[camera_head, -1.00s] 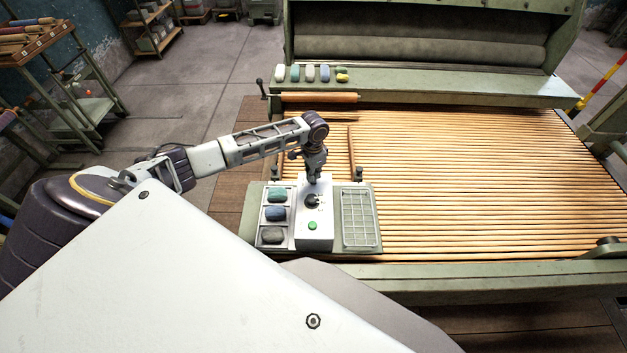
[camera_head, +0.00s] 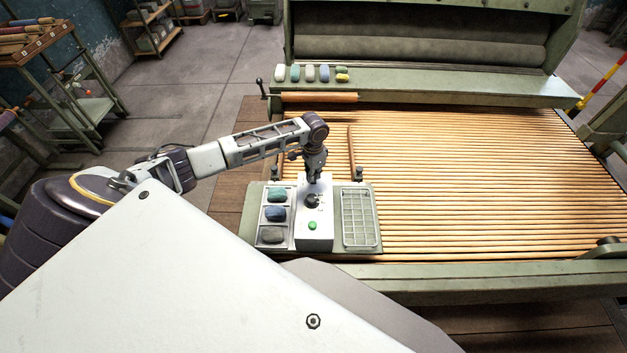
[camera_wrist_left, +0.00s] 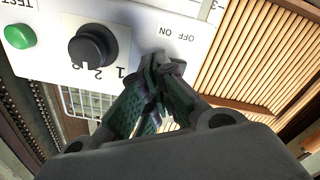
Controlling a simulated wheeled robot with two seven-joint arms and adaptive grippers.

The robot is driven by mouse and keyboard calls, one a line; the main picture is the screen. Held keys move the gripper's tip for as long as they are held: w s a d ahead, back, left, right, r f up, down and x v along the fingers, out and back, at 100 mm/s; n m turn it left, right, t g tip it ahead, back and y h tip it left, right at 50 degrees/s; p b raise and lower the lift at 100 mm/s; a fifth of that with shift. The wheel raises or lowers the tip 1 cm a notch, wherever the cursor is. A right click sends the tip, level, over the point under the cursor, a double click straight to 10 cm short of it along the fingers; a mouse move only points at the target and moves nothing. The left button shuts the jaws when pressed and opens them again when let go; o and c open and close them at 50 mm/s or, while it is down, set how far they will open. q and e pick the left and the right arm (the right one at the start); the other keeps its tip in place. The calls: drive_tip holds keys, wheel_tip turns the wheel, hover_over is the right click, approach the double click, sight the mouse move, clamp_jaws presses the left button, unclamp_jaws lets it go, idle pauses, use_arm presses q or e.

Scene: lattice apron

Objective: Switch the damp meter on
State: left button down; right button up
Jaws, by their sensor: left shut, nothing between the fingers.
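The damp meter (camera_head: 318,241) is a white box with a green button (camera_head: 312,225) and a black dial (camera_head: 311,201). In the left wrist view the meter's face (camera_wrist_left: 135,20) shows the green TEST button (camera_wrist_left: 20,36), the black dial (camera_wrist_left: 92,46) with numbers beside it, and a label (camera_wrist_left: 178,33) reading OFF and ON. My left gripper (camera_head: 315,181) is shut and empty over the meter's far end. In the left wrist view its fingertips (camera_wrist_left: 160,68) are close to the OFF/ON label and hide any switch there. I cannot tell whether they touch. My right gripper is out of view.
Left of the meter is a tray (camera_head: 263,245) with coloured blocks; right of it is a wire rack (camera_head: 360,220). A bed of wooden slats (camera_head: 480,180) spreads to the right. More coloured blocks (camera_head: 310,73) lie on the far ledge.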

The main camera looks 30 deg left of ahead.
use_arm(q)
drive_tip(key=shift+f, duration=0.25)
drive_tip(key=shift+f, duration=0.45)
idle(0.8)
drive_tip(key=shift+s+f+b, duration=0.1)
drive_tip(key=shift+f+b, duration=0.2)
drive_tip(key=shift+f, duration=0.05)
idle(0.5)
drive_tip(key=shift+r+p, duration=0.7)
drive_tip(key=shift+p, duration=0.1)
drive_tip(key=shift+r+p, duration=1.8)
drive_tip(key=shift+p, duration=0.25)
drive_tip(key=shift+r, duration=1.05)
drive_tip(key=shift+f, duration=0.1)
